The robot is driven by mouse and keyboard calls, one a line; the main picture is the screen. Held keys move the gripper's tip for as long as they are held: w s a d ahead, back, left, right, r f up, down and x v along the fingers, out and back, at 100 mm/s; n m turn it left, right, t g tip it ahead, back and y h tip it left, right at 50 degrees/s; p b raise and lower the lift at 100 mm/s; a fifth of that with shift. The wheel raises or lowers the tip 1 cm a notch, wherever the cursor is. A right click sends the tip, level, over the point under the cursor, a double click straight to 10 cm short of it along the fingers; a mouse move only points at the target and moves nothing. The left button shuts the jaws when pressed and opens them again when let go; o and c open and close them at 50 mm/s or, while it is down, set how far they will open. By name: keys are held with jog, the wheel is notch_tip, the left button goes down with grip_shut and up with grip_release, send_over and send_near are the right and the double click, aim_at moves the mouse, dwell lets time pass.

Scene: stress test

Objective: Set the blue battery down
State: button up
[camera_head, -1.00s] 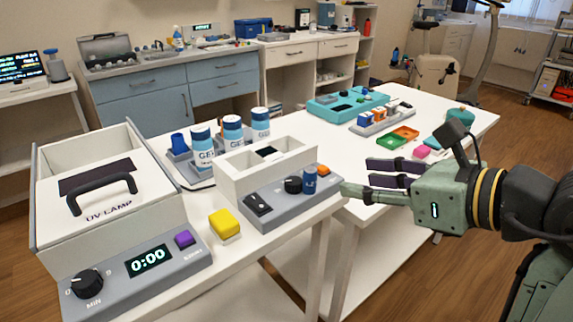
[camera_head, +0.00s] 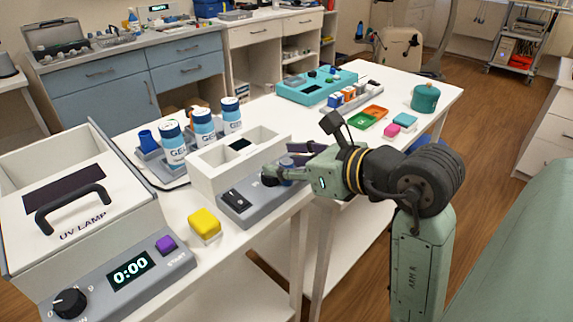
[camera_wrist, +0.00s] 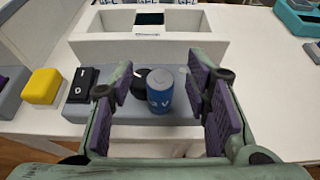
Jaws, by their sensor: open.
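The blue battery (camera_wrist: 160,95), a short blue cylinder with a pale top, stands upright on the grey panel (camera_wrist: 142,118) of a white open-topped box, beside a black round knob (camera_wrist: 138,84). My gripper (camera_wrist: 160,80) is open, with its purple-padded fingers on either side of the battery. Gaps show between the battery and both fingers in the wrist view. In the head view my gripper (camera_head: 284,162) reaches in from the right over the panel and partly covers the battery (camera_head: 287,162).
A black rocker switch (camera_wrist: 82,84) is left of the knob. A yellow block (camera_head: 204,222) sits on the table further left, near the UV lamp box (camera_head: 75,190). Blue-and-white GEL bottles (camera_head: 203,127) stand behind. Green and orange trays (camera_head: 368,118) lie to the right.

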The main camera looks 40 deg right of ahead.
jog(key=shift+w+f, duration=0.15)
jog(key=shift+w, duration=0.25)
jog(key=shift+c, duration=0.3)
grip_shut()
